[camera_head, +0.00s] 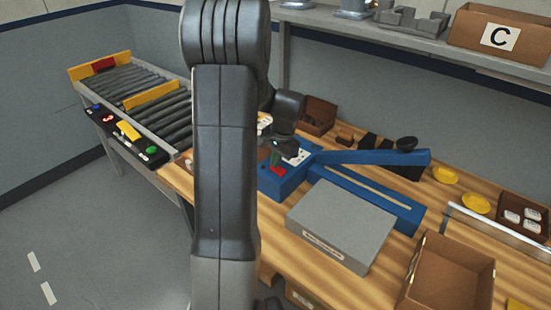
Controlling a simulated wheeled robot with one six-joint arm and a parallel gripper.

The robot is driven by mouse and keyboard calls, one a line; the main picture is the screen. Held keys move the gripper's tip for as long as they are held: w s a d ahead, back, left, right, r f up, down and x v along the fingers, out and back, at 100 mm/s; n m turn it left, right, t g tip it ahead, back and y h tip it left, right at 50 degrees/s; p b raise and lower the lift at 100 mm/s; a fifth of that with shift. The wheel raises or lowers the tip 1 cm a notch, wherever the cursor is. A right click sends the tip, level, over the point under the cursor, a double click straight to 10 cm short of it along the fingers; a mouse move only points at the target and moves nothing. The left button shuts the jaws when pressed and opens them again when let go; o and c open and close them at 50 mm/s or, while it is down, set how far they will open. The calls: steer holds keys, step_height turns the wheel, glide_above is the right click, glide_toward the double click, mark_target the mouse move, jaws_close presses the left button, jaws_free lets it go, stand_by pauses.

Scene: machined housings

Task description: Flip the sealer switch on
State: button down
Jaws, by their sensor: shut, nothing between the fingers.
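A red switch (278,170) sits on the blue box at the sealer's left end, beside a pale panel (298,157). My gripper (275,159) points down at this box, just above or at the switch. Its fingers look closed and empty. I cannot tell whether they touch the switch, and its exact position is too small to read.
A grey labelled box (341,224) lies in front of the sealer, with an open cardboard box (447,277) to its right. A roller conveyor (140,95) with a button panel (128,130) stands left.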

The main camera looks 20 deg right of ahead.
mark_target(283, 173)
stand_by(0.3)
steer(key=shift+w+a+f+g, duration=0.2)
steer(key=shift+f+g, duration=0.15)
steer(key=shift+g, duration=0.05)
steer(key=shift+s+d, duration=0.1)
steer(key=shift+s, duration=0.05)
steer(key=shift+s+d+r, duration=0.1)
steer(key=shift+s+d, duration=0.3)
steer(key=shift+s, duration=0.25)
steer(key=shift+r, duration=0.5)
step_height(283, 173, up, 13)
steer(key=s+d+b, duration=0.1)
steer(key=shift+s, duration=0.25)
